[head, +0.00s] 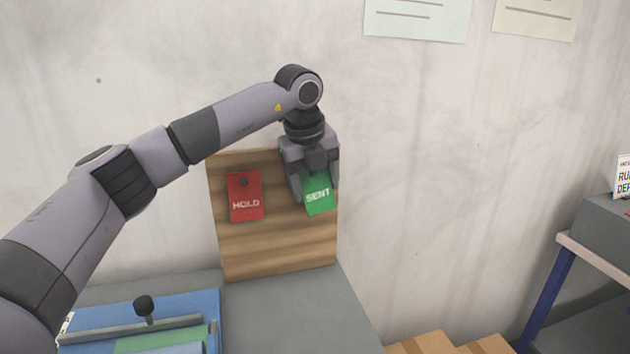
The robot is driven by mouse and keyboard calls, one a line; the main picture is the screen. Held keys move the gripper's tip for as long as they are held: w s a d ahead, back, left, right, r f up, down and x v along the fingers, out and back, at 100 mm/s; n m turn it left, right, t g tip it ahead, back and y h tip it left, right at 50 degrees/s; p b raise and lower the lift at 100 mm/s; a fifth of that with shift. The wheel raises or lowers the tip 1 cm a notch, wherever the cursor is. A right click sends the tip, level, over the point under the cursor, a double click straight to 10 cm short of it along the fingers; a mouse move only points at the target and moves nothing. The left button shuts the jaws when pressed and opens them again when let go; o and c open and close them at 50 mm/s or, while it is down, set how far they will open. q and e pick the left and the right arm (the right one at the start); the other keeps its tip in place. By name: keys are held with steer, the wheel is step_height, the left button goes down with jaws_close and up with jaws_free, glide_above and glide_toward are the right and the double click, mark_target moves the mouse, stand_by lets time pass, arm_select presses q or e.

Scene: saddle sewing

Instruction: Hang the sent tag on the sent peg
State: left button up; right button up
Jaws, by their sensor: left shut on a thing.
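The green sent tag (319,197) is in my left gripper (311,193), which is shut on it in front of the right part of the wooden board (275,250). The tag is slightly tilted, with its SENT lettering facing out. Its top is hidden by the gripper. The sent peg is not visible; the gripper covers that part of the board. I cannot tell whether the tag touches a peg. The red hold tag (245,200) hangs on a dark peg (244,182) on the left of the board. My right gripper is not in view.
The board stands on a grey surface (295,315) against a pale wall (440,160). A blue tray (212,312) with a green item and a black knob is at lower left. Cardboard boxes (430,344) are at the bottom. A blue-legged table (549,298) is at right.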

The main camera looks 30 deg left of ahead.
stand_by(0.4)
arm_select(q)
steer(key=o, duration=1)
steer(key=shift+c, duration=0.2)
steer(key=shift+r, duration=0.1)
steer(key=b+v, duration=0.1)
steer(key=v, duration=0.6)
steer(key=shift+d, duration=0.15)
